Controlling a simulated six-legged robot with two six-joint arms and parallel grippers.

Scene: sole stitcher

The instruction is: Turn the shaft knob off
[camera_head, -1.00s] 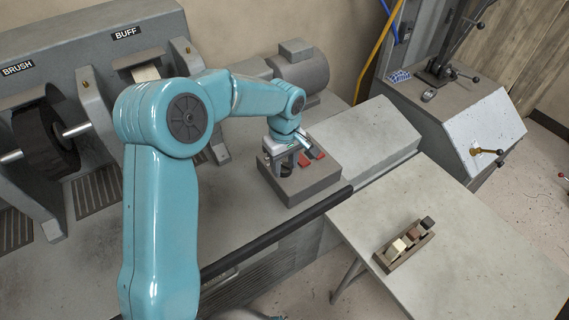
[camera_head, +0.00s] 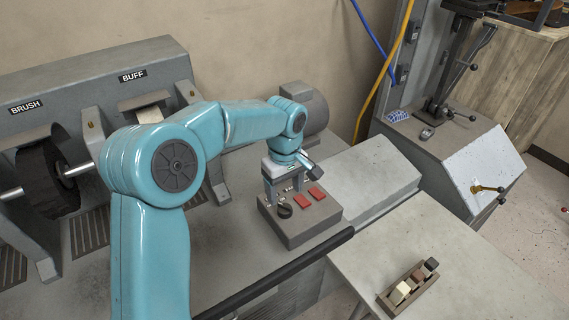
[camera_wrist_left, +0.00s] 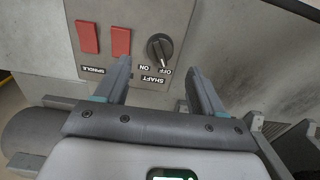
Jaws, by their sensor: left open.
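The dark round shaft knob (camera_head: 284,210) sits on the grey control box (camera_head: 308,232), beside two red switches (camera_head: 307,196). In the left wrist view the knob (camera_wrist_left: 160,47) lies just past my fingertips, between their lines, with SHAFT, ON and OFF printed by it. Its ridge slants; I cannot tell for sure which label it points to. My left gripper (camera_head: 283,190) hangs over the box by the knob. In the left wrist view the gripper (camera_wrist_left: 159,68) is open and empty, its fingers apart from the knob. My right gripper is out of view.
The brush and buff wheels (camera_head: 48,180) stand at left. A motor (camera_head: 305,105) is behind the box. A table (camera_head: 470,260) with a small wooden tool (camera_head: 408,288) is at front right. A grey machine with a brass lever (camera_head: 487,189) stands farther right.

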